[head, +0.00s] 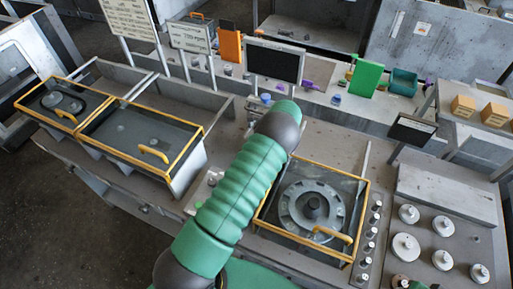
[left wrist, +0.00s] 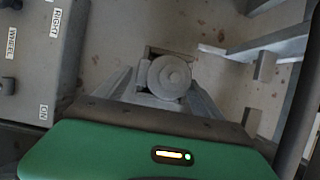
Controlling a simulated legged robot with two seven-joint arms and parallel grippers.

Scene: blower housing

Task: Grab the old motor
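In the left wrist view, a round grey part (left wrist: 170,77) with a small raised centre lies between the grey fingers of my left gripper (left wrist: 169,82). It could be the old motor, but I cannot tell for sure. The fingers reach along both sides of it; whether they press on it is not clear. In the head view, a grey ringed round unit with a dark centre (head: 313,205) sits inside a yellow-framed glass-topped box. My green ribbed arm crosses the middle of that view, and its gripper is hidden.
Two yellow-framed glass-topped boxes (head: 204,136) stand on the left bench. A dark screen (head: 275,62), an orange panel (head: 230,45) and a green panel (head: 365,78) stand behind. Several pale round knobs (head: 405,247) are at right. A labelled grey panel (left wrist: 36,70) borders the wrist view.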

